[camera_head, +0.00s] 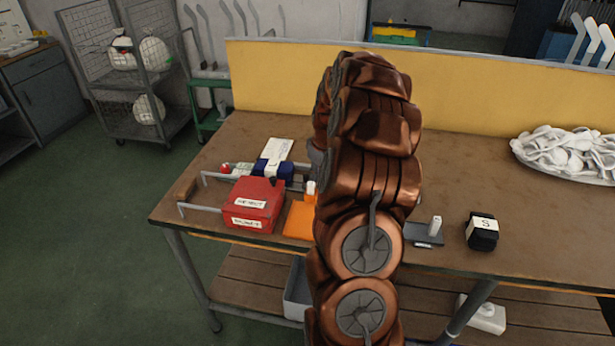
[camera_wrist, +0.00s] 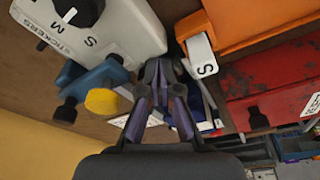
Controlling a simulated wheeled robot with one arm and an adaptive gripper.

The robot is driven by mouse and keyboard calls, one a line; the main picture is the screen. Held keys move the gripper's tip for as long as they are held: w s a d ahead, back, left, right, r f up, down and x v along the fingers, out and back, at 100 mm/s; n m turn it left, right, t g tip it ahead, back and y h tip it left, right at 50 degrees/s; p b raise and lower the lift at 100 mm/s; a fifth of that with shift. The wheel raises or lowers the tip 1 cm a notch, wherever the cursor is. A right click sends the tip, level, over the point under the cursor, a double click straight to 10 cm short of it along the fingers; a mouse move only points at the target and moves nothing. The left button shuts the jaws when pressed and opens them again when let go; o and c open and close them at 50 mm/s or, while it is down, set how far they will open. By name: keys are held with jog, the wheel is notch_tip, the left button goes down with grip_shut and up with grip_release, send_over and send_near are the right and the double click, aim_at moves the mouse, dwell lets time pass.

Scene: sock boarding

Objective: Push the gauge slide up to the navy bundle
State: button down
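The navy bundle (camera_head: 273,171) lies on the left part of the bench, with a white label band around it. My gripper (camera_wrist: 161,68) shows in the wrist view with its dark fingertips close together, and no object shows clearly between them. In the head view my copper arm hides it. In the wrist view a small white tab marked S (camera_wrist: 201,56) is just right of the fingertips, beside an orange piece (camera_wrist: 245,20). I cannot tell for certain which part is the gauge slide.
A red labelled box (camera_head: 253,204) and an orange pad (camera_head: 299,220) are near the bench's front left. A white sticker unit (camera_wrist: 118,42) is close left of my fingers. Right of my arm are a black block marked S (camera_head: 482,232) and a white sock pile (camera_head: 568,152).

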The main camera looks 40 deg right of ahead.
jog(key=shift+s+a+f+y, duration=0.2)
jog(key=shift+a+f, duration=0.15)
jog(key=shift+f, duration=0.15)
jog(key=shift+s+a+f+y, duration=0.1)
jog(key=shift+s+a+f, duration=0.05)
jog(key=shift+a+f, duration=0.3)
jog(key=shift+s+d+f+g+b, duration=0.25)
jog(key=shift+f+g+b, duration=0.05)
jog(key=shift+b, duration=0.2)
jog(key=shift+s+d+r, duration=0.1)
jog(key=shift+d+r, duration=0.4)
jog(key=shift+r, duration=0.3)
jog(key=shift+w+d+r+p, duration=0.1)
jog(key=shift+w+r, duration=0.05)
jog(key=shift+r, duration=1.05)
jog(key=shift+w+d+r+p, duration=0.1)
jog(key=shift+r+p, duration=0.05)
jog(key=shift+r, duration=1.05)
jog(key=shift+w+d+r+p, duration=0.1)
jog(key=shift+w+r, duration=0.05)
jog(key=shift+r, duration=1.05)
jog(key=shift+a, duration=0.1)
